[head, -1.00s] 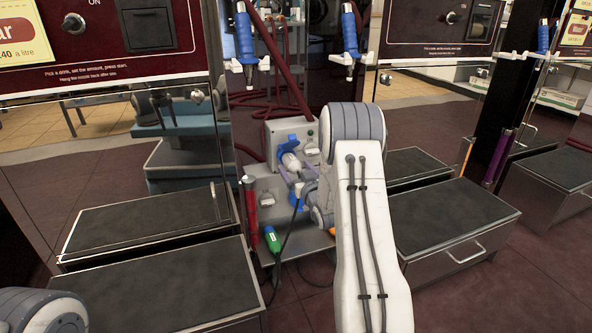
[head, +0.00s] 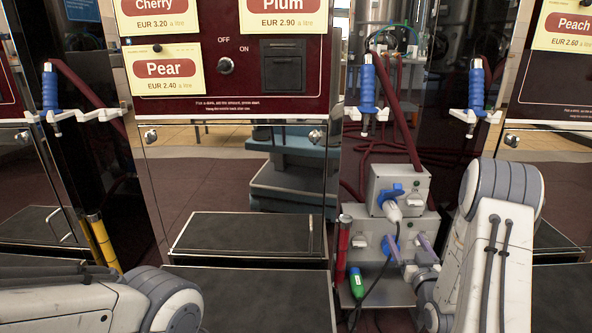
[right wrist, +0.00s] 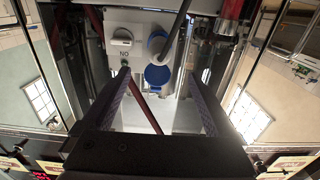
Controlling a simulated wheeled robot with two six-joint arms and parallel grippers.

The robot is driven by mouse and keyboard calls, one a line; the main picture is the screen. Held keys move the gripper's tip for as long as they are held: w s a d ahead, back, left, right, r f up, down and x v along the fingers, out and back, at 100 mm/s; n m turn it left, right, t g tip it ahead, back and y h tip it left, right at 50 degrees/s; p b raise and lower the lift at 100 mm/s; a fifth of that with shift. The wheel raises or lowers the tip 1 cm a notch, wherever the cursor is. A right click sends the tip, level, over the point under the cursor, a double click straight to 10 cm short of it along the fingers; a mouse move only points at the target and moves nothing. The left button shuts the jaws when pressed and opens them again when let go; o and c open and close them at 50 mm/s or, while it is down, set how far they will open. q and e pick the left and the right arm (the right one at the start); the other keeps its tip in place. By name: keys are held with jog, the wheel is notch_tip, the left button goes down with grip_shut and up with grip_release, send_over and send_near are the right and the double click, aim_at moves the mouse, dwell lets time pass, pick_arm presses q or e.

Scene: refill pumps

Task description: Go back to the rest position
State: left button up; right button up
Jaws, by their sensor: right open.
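In the head view a white plug (head: 393,211) sits at the blue socket (head: 390,192) of the upper grey box, its dark cable hanging down. My right gripper (head: 406,247) is below the plug, in front of the lower grey box (head: 367,222). Its purple fingers are apart with nothing held. In the right wrist view the open fingers (right wrist: 160,100) frame a round blue cap (right wrist: 157,76) and a cable behind them, not gripped. My left arm shows at the lower left of the head view; its gripper is out of view.
A green-bodied connector (head: 357,284) and a red cylinder (head: 342,250) are left of the lower box. Blue nozzles (head: 367,88) hang above. A dark-topped step (head: 245,235) stands left of the boxes. Pump panels (head: 225,62) rise behind it.

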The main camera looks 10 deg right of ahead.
jog(key=w+a+r+n+g+y+p, duration=0.1)
jog(key=w+a+r+g+y+p, duration=0.1)
jog(key=a, duration=0.4)
jog(key=w+a+r+n+g+y+p, duration=0.1)
jog(key=w+a+r+n, duration=0.1)
jog(key=a, duration=0.4)
jog(key=s+a+r+n+g+y+p, duration=0.1)
jog(key=s+a+r+g+p, duration=0.15)
jog(key=a, duration=0.45)
jog(key=s+a+r+n+g+y+p, duration=0.1)
jog(key=s+a+g, duration=0.15)
jog(key=a, duration=0.45)
jog(key=s+a+r+n+g+p, duration=0.2)
jog(key=s+a+r+g, duration=0.15)
jog(key=s, duration=0.55)
jog(key=s+a+r+n+g+p, duration=0.1)
jog(key=s+a+r+g, duration=0.2)
jog(key=s, duration=0.7)
jog(key=s+a+r+n+g+p, duration=0.25)
jog(key=s+a, duration=0.25)
jog(key=s, duration=0.4)
notch_tip(320, 180, up, 37)
jog(key=s+p, duration=0.1)
jog(key=p, duration=3.6)
jog(key=shift+s+r+m+g, duration=0.15)
jog(key=shift+s+m+g, duration=0.05)
jog(key=shift+m+g, duration=0.15)
